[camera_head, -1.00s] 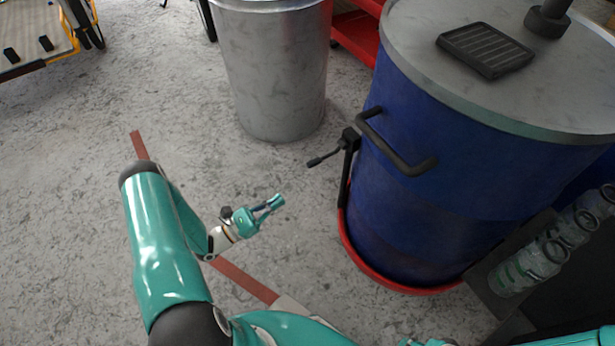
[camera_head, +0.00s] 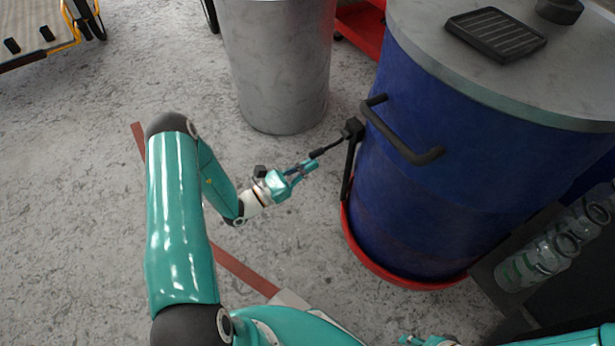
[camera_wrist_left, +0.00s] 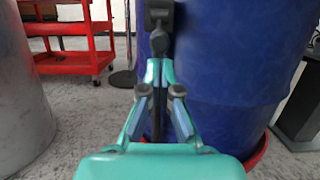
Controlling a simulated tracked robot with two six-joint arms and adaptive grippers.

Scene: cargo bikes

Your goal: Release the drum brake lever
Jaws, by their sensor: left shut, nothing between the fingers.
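The black drum brake lever (camera_head: 328,147) sticks out to the left from the top of a black post beside the blue drum (camera_head: 420,175). Its handle slopes down towards my left gripper (camera_head: 312,166). That gripper is shut and empty, its fingertips close by the handle's outer end. In the left wrist view the closed fingertips (camera_wrist_left: 160,73) lie in front of the lever's pivot (camera_wrist_left: 159,40) and partly hide the handle. I cannot tell whether they touch it. Part of my right gripper (camera_head: 430,341) shows at the bottom edge; its fingers are unclear.
The drum stands on a red base ring (camera_head: 400,272) and has a black side handle (camera_head: 402,140). A grey metal bin (camera_head: 280,70) stands behind the lever. Clear bottles (camera_head: 535,262) sit at the right.

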